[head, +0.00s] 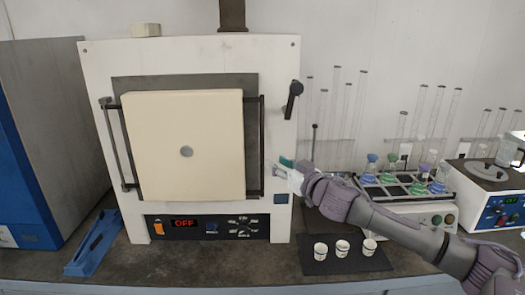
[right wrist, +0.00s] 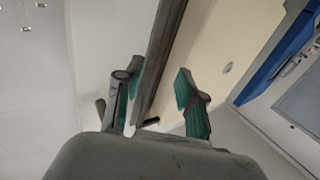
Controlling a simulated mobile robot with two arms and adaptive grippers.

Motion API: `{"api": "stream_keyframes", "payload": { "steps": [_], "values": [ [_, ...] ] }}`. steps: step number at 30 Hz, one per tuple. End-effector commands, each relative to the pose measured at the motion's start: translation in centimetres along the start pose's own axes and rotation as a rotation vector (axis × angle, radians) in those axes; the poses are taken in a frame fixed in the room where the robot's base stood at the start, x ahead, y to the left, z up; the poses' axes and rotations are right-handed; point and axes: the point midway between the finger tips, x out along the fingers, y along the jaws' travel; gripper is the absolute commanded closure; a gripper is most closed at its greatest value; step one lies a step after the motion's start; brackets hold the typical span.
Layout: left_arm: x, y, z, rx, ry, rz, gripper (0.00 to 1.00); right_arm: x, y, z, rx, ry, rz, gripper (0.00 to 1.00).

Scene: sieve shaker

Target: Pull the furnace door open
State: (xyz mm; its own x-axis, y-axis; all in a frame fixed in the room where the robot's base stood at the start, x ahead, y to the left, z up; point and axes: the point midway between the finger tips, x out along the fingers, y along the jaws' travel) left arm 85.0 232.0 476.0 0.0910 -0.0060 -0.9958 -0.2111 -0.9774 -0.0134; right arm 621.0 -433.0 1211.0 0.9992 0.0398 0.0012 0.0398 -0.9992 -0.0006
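The furnace (head: 190,57) is a white box with a cream door (head: 186,120) that has a small grey round spot in its middle. The door stands across the dark front frame and looks shut. A dark vertical handle bar (head: 262,125) runs along the door's right side. My right gripper (head: 280,170) is beside the lower part of this bar. In the right wrist view, the bar (right wrist: 158,60) passes between the teal-padded fingers of my right gripper (right wrist: 155,92). The fingers are apart, with a clear gap on the door side. My left gripper is not in view.
A dark lever (head: 293,97) sits on the furnace's right front. Small white cups (head: 342,248) stand on a dark mat (head: 315,266) below my right arm. A rack of flasks (head: 405,188) is behind the arm. A blue tray (head: 92,243) lies at the front left.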

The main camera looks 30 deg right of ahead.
Motion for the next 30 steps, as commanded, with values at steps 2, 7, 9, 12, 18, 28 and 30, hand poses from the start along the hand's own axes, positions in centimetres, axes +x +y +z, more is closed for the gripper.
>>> {"api": "stream_keyframes", "payload": {
  "steps": [2, 7, 9, 12, 18, 28, 30],
  "values": [
    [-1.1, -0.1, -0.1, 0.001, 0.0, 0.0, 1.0, 1.2, 0.1, -0.6, 0.005, 0.003, 0.004, 0.61],
    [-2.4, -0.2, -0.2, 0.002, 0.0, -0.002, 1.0, 3.8, 0.1, -0.6, 0.004, 0.002, 0.003, 0.61],
    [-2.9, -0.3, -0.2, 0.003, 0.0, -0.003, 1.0, 4.8, 0.0, -0.5, 0.003, 0.002, 0.002, 0.61],
    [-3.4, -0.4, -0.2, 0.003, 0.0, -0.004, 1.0, 6.1, 0.1, -0.4, 0.003, 0.001, 0.003, 0.61],
    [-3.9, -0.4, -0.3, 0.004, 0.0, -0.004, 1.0, 7.6, 0.0, -0.1, 0.001, 0.0, 0.002, 0.61],
    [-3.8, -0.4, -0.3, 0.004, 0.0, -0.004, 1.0, 7.8, 0.0, 0.1, 0.0, -0.001, 0.001, 0.63],
    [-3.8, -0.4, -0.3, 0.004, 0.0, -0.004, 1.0, 7.8, 0.0, 0.1, 0.0, -0.001, 0.001, 0.74]
  ]
}}
